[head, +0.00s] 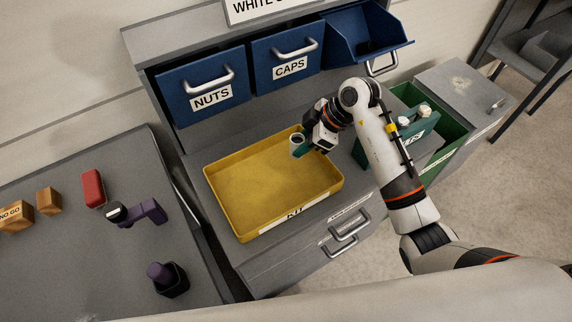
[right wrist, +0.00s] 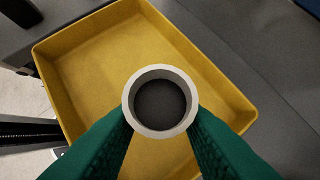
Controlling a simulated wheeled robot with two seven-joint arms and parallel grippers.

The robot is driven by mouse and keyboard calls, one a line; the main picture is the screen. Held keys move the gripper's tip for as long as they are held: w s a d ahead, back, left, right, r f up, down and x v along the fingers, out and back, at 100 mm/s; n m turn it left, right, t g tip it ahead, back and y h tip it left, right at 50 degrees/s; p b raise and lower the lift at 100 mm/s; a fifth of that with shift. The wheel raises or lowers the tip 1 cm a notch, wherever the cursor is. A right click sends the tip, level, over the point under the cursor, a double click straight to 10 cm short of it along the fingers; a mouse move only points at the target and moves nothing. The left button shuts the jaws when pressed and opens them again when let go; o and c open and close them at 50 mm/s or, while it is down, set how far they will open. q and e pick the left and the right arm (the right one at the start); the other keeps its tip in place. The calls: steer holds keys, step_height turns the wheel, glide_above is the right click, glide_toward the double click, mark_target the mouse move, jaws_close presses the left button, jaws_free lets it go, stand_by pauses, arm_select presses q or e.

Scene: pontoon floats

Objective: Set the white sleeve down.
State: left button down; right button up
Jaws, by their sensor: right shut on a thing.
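The white sleeve (head: 296,145) is a short, open ring or tube. My right gripper (head: 300,152) is shut on it with its green fingers, near the back right corner of the yellow KIT tray (head: 225,225). In the right wrist view the sleeve (right wrist: 160,101) sits between the fingertips, its round opening facing the camera. The yellow tray floor shows beyond it, so it appears to be over the tray; its exact height I cannot tell. The tray looks empty. My left gripper is not in view.
Blue NUTS (head: 203,87) and CAPS (head: 288,58) bins stand behind the tray, with an open blue bin (head: 367,35) beside them. A green bin (head: 450,130) is at the right. The left table holds a red block (head: 93,188), wooden blocks (head: 48,201) and purple items (head: 150,210).

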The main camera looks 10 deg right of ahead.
steer(key=shift+f+p, duration=0.5)
steer(key=shift+f, duration=3.45)
steer(key=o, duration=1)
steer(key=shift+c, duration=0.2)
steer(key=b+v, duration=0.1)
steer(key=v, duration=1.1)
steer(key=shift+a, duration=0.1)
